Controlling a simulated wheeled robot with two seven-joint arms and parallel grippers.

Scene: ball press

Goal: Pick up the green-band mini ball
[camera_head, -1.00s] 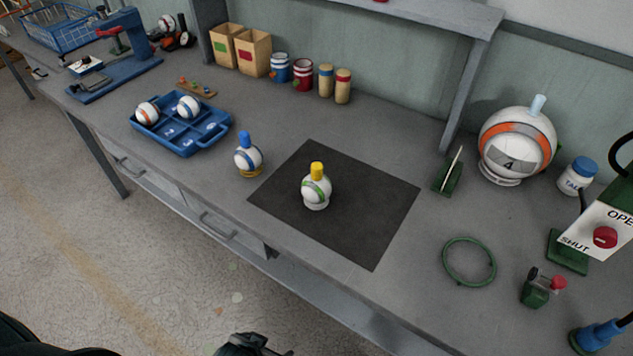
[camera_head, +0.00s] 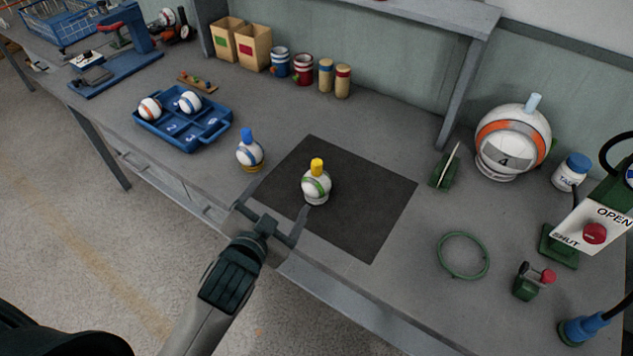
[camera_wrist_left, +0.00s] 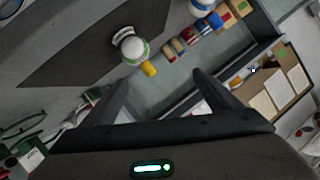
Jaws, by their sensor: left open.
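The green-band mini ball (camera_head: 316,185) is white with a green stripe and a yellow plug on top. It stands upright on a small white ring on the black mat (camera_head: 362,226). My left gripper (camera_head: 270,220) is open and empty, at the mat's near left edge, short of the ball and to its lower left. In the left wrist view the green-band ball (camera_wrist_left: 130,46) lies beyond the open fingers (camera_wrist_left: 160,90), apart from them. My right gripper is not in view.
A blue-band mini ball (camera_head: 250,154) with a blue plug stands left of the mat. A blue tray (camera_head: 205,137) holds two balls. A large ball marked 4 (camera_head: 512,145), a green ring (camera_head: 463,255) and an OPEN/SHUT panel (camera_head: 592,228) are at right.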

